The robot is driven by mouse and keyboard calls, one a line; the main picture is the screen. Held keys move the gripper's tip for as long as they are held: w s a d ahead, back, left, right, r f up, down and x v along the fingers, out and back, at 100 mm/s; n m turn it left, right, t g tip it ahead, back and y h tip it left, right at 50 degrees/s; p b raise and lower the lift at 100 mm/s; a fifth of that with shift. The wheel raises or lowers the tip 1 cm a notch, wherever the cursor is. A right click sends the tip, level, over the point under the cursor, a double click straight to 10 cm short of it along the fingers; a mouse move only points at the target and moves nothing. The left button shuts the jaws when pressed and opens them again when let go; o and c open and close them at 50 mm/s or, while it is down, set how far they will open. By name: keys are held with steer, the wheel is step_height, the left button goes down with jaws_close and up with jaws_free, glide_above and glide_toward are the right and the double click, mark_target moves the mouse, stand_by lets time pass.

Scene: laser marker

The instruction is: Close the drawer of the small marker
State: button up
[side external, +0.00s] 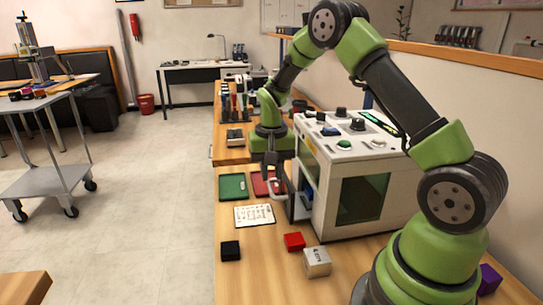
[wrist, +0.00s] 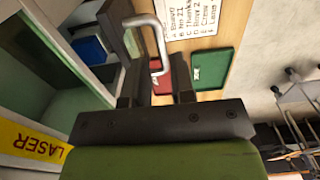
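The small marker (side external: 345,150) is a white box with knobs on top and dark green windows. Its drawer (side external: 300,205) stands out from the left side, with a grey front and a silver bar handle (side external: 279,188). In the wrist view the drawer front (wrist: 117,32) is at the top left, and the handle (wrist: 158,32) reaches down toward my fingers. My gripper (side external: 271,172) points down beside the handle. In the wrist view the fingers of my gripper (wrist: 157,85) are apart, with the handle's near end around the gap; contact cannot be told. A blue block (wrist: 88,49) shows inside, behind the drawer front.
A green tray (side external: 232,187) and a red tray (side external: 262,189) lie left of the drawer. A written card (side external: 254,215), black block (side external: 230,250), red block (side external: 294,242) and pale engraved block (side external: 317,262) lie nearer. Bare wood shows between them.

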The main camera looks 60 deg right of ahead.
mark_target(270, 187)
step_height(270, 187, up, 6)
steer(key=shift+f, duration=0.1)
steer(key=shift+o, duration=1.4)
steer(key=shift+w, duration=0.1)
steer(key=shift+g+h, duration=0.7)
steer(key=f, duration=0.6)
steer(key=w+f, duration=0.1)
steer(key=f, duration=0.2)
steer(key=shift+d+f, duration=0.3)
steer(key=shift+f, duration=0.1)
